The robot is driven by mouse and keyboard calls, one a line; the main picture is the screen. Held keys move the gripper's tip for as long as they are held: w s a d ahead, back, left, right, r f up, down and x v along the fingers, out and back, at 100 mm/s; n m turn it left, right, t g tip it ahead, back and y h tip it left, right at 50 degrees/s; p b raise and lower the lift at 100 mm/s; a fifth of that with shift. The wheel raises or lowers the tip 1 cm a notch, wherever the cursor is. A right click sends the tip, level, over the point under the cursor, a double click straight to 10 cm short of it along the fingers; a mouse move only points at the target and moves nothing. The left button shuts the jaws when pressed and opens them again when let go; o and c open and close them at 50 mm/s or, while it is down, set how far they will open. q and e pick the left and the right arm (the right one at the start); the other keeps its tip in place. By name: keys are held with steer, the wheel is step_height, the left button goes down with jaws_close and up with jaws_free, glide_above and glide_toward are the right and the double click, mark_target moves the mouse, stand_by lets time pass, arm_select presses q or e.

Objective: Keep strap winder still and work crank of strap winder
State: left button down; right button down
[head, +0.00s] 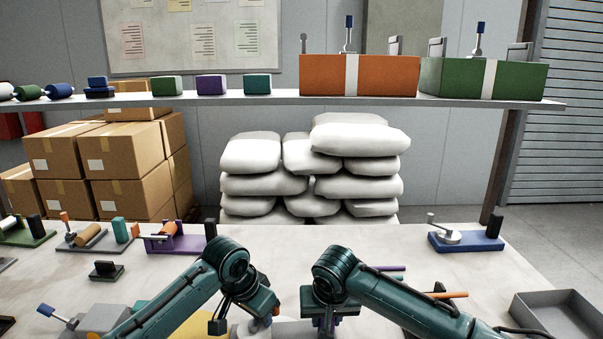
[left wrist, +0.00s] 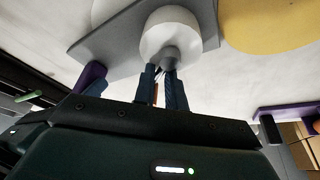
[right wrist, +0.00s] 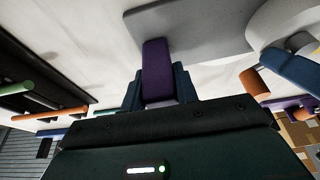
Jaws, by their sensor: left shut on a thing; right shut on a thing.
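The strap winder has a grey base plate (left wrist: 115,42), a pale round drum (left wrist: 168,32) and a purple block (right wrist: 157,72) at one end. My right gripper (right wrist: 158,88) is shut on the purple block, with one finger on each side. My left gripper (left wrist: 162,78) is shut at the crank (left wrist: 167,58) by the drum; its fingers hide most of the part between them. An orange piece (right wrist: 255,82) shows beside the drum in the right wrist view. In the head view, my left gripper (head: 248,318) and right gripper (head: 325,318) are side by side and cover much of the winder.
An orange-tipped rod (head: 440,295) and a purple rod (head: 385,268) are close to my right arm. A grey tray (head: 560,313) is at the right edge. A blue crank device (head: 465,240) stands at back right, a purple one (head: 180,243) at back left. The table middle behind my grippers is clear.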

arm_select(q)
steer(key=shift+d, duration=0.15)
steer(key=shift+n+y, duration=0.3)
steer(key=shift+n, duration=0.7)
steer(key=shift+w+n+t, duration=0.1)
steer(key=shift+n+t, duration=0.2)
steer(key=shift+n, duration=0.5)
steer(key=shift+a+y, duration=0.2)
steer(key=shift+y, duration=0.1)
steer(key=shift+n, duration=0.3)
steer(key=shift+w+a+n+y, duration=0.15)
steer(key=shift+n+y, duration=0.25)
steer(key=shift+n, duration=0.5)
